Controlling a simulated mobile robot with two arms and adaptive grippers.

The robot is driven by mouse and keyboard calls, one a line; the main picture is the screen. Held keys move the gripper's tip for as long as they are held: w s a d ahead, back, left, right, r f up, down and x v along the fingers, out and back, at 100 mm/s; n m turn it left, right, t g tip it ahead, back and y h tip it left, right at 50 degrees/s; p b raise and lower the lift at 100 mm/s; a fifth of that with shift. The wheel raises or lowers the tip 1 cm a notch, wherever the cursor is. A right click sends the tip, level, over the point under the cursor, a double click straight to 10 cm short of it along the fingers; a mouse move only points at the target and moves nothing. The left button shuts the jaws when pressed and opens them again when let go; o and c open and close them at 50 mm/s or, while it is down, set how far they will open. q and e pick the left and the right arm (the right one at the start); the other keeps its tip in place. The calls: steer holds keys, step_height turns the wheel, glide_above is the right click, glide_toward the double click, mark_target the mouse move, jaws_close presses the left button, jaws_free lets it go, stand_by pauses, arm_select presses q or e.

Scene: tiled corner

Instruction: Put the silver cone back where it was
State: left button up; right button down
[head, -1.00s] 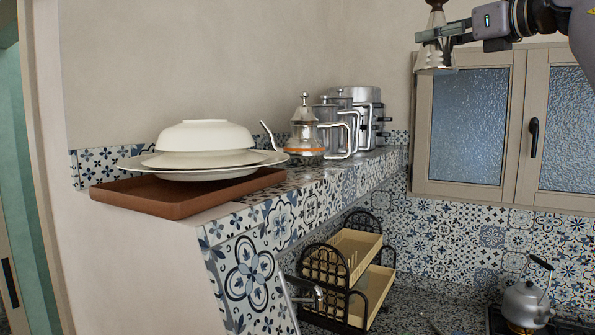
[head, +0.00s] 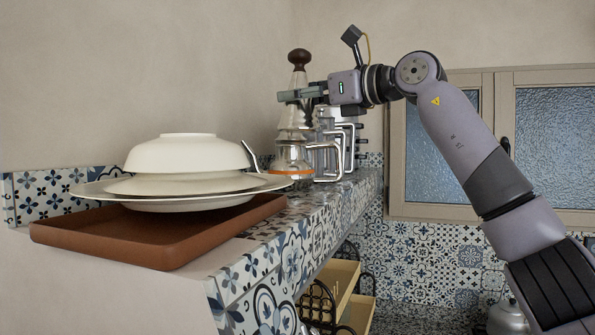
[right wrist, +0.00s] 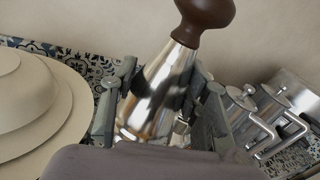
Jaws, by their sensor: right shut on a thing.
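The silver cone (head: 298,77) has a brown knob on top and is roughly upright in the head view. My right gripper (head: 298,94) is shut around its upper body, with the arm coming in from the right. The cone is in front of the glass-and-metal teapot (head: 292,160) on the tiled ledge (head: 310,215) and hides part of it. Whether its base touches the ledge or teapot cannot be told. In the right wrist view, the cone (right wrist: 160,92) sits between the two fingers and looks tilted. My left gripper is not in view.
Stacked white plates and a bowl (head: 188,152) sit on a brown tray (head: 150,236) at the ledge's near left. Metal pots (right wrist: 262,110) stand close behind the teapot.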

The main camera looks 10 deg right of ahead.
mark_target(294, 121)
steer(key=f, duration=0.3)
steer(key=w+a+f, duration=0.1)
steer(key=f, duration=0.1)
step_height(294, 121, down, 7)
steer(key=shift+a+f+p, duration=0.1)
steer(key=shift+p, duration=0.8)
steer(key=shift+w+f, duration=0.1)
steer(key=shift+w, duration=0.1)
steer(key=c, duration=1.2)
jaws_free()
steer(key=shift+s, duration=0.1)
steer(key=shift+c, duration=0.2)
steer(key=shift+o, duration=1.3)
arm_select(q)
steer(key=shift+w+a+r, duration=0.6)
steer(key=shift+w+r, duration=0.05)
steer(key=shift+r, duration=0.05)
arm_select(e)
steer(key=shift+o, duration=0.5)
